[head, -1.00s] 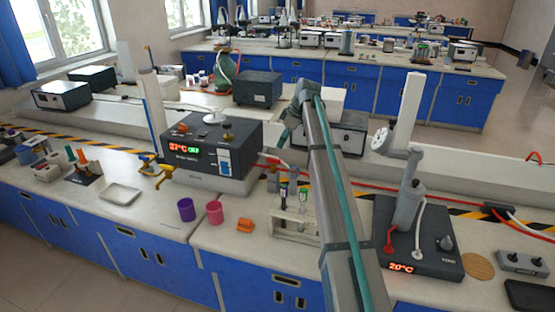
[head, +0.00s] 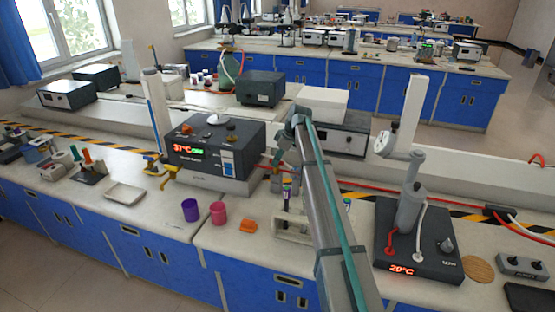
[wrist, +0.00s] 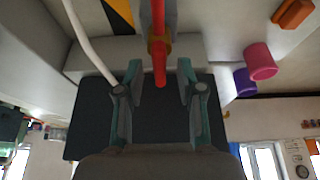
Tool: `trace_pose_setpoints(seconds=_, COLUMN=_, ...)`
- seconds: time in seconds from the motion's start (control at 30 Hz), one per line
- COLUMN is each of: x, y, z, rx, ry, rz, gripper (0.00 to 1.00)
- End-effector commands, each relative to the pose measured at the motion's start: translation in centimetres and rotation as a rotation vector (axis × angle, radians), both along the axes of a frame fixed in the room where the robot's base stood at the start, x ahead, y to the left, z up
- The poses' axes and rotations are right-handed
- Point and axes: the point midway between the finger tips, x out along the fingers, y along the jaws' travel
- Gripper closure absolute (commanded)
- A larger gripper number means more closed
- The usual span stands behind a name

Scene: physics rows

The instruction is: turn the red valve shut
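In the wrist view, a bright red bar-like part (wrist: 159,70) with a brass-coloured collar (wrist: 159,46) extends down from the top edge between my fingers. It may be the red valve's handle or a hose end; I cannot tell which. My gripper (wrist: 160,68) is open, with a finger on either side of the red part and visible gaps between. In the head view, my gripper (head: 284,145) is beside the right side of the dark heater box (head: 215,153). The valve cannot be made out clearly there, and my arm hides part of that area.
A purple cup (head: 190,210), a pink cup (head: 218,213) and an orange block (head: 248,226) stand on the bench in front. A tube rack (head: 292,234) is partly behind my arm. A stirrer (head: 420,240) stands right. A white hose (wrist: 88,40) runs beside my gripper.

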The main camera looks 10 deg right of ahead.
Motion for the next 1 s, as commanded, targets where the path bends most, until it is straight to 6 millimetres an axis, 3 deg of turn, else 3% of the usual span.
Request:
trace_pose_setpoints(seconds=0.03, x=0.01, y=-0.01, z=0.01, rx=0.000, ry=0.000, rz=0.000, gripper=0.73)
trace_pose_setpoints(seconds=0.2, x=0.01, y=-0.01, z=0.02, rx=0.000, ry=0.000, rz=0.000, gripper=1.00)
trace_pose_setpoints(seconds=0.67, x=-0.08, y=0.02, z=-0.04, rx=-0.001, ry=-0.001, rz=-0.046, gripper=1.00)
trace_pose_setpoints(seconds=1.0, x=-0.28, y=0.12, z=-0.10, rx=-0.001, ry=-0.001, rz=-0.268, gripper=1.00)
